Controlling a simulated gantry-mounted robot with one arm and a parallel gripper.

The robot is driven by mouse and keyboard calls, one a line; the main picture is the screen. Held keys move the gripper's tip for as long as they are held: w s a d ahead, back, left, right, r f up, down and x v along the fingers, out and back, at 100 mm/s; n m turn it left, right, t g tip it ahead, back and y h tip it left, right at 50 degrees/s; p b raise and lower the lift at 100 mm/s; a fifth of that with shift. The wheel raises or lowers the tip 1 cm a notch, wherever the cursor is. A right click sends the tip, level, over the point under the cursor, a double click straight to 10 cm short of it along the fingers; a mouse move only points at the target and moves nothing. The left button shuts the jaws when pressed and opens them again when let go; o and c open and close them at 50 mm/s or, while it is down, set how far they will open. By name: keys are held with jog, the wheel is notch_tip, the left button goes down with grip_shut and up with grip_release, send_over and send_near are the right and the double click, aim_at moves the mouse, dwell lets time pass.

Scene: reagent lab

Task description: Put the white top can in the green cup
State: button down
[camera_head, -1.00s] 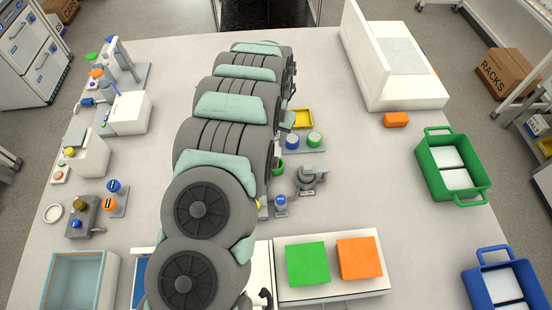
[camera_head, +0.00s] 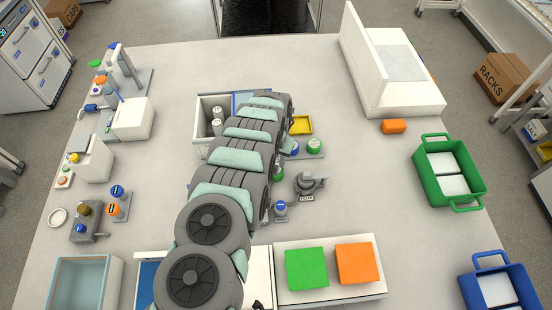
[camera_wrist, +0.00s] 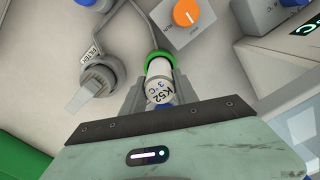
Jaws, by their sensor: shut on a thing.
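In the wrist view my gripper (camera_wrist: 161,92) is shut on a white can (camera_wrist: 159,70) with dark print reading K52 and 3°C. The green cup (camera_wrist: 151,55) shows as a green ring around the far end of this can. I cannot tell how deep the can sits in the cup or whether it is still above it. In the head view my arm hides the gripper, the held can and most or all of the cup.
In the head view, an open bin (camera_head: 203,139) left of my arm holds pale cans (camera_head: 216,126).

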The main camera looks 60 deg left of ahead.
jog(key=shift+f, duration=0.15)
jog(key=shift+f, duration=0.15)
jog(key=c, duration=0.9)
grip_release()
jog(key=shift+c, duration=0.2)
notch_tip(320, 180, up, 13)
jog(key=b, duration=0.2)
jog(key=shift+f, duration=0.2)
